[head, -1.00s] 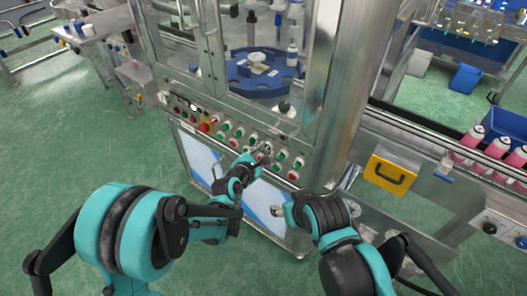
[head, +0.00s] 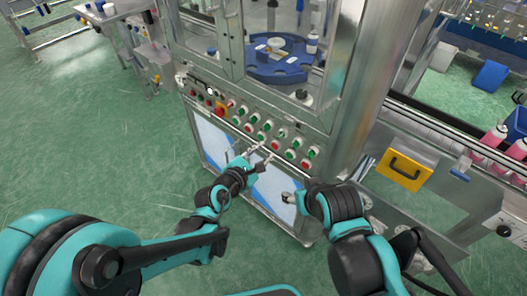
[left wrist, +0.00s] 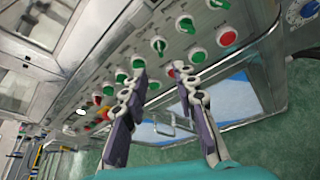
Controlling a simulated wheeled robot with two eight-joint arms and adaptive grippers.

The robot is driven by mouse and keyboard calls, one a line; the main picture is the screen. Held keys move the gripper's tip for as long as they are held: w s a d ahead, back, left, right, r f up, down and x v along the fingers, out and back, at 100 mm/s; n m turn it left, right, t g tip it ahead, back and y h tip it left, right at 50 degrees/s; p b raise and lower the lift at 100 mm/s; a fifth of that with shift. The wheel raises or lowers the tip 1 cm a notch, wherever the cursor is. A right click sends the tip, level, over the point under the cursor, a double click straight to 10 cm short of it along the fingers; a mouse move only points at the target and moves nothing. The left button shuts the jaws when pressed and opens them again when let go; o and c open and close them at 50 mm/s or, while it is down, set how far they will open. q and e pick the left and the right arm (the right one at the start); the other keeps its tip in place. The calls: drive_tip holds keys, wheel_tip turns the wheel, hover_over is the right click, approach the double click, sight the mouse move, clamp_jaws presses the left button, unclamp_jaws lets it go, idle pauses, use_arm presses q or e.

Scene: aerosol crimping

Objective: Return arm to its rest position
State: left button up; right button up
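My left gripper (head: 263,157) is in front of the machine's button panel (head: 240,122), just below the rows of red and green buttons. In the left wrist view, its two fingers (left wrist: 160,72) are apart with nothing between them, and buttons show beyond the tips. My left arm is bent and comes in from the lower left. My right gripper (head: 289,197) is low before the cabinet's white-blue door, at the end of my dark right arm. It is small and partly hidden by the arm, so its finger opening is unclear.
The steel machine frame (head: 350,95) encloses a blue rotary table (head: 285,70). A yellow panel with a black handle (head: 398,171) and a conveyor with pink cans (head: 517,149) are at right. Green floor (head: 90,160) is open at left.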

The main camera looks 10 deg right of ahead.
use_arm(q)
drive_tip(key=w+a+r+n+t+y, duration=0.3)
drive_tip(key=a+r+n+t+y, duration=0.3)
drive_tip(key=a+r+n, duration=1.2)
drive_tip(key=s+a+f+n+y, duration=0.25)
drive_tip(key=a+n+y, duration=0.4)
drive_tip(key=n, duration=0.65)
drive_tip(key=s+a+f+n+g, duration=0.6)
drive_tip(key=s+a+f+n, duration=0.25)
drive_tip(key=n, duration=0.45)
drive_tip(key=s+d+f+n+g+h, duration=0.3)
drive_tip(key=s+d+f+n, duration=0.1)
drive_tip(key=s, duration=0.4)
drive_tip(key=f+n, duration=0.1)
drive_tip(key=n, duration=0.1)
drive_tip(key=shift+s+d+f+n+g, duration=0.3)
drive_tip(key=shift+s+f+g, duration=0.05)
drive_tip(key=shift+f+g, duration=0.05)
use_arm(e)
drive_tip(key=shift+c, duration=0.4)
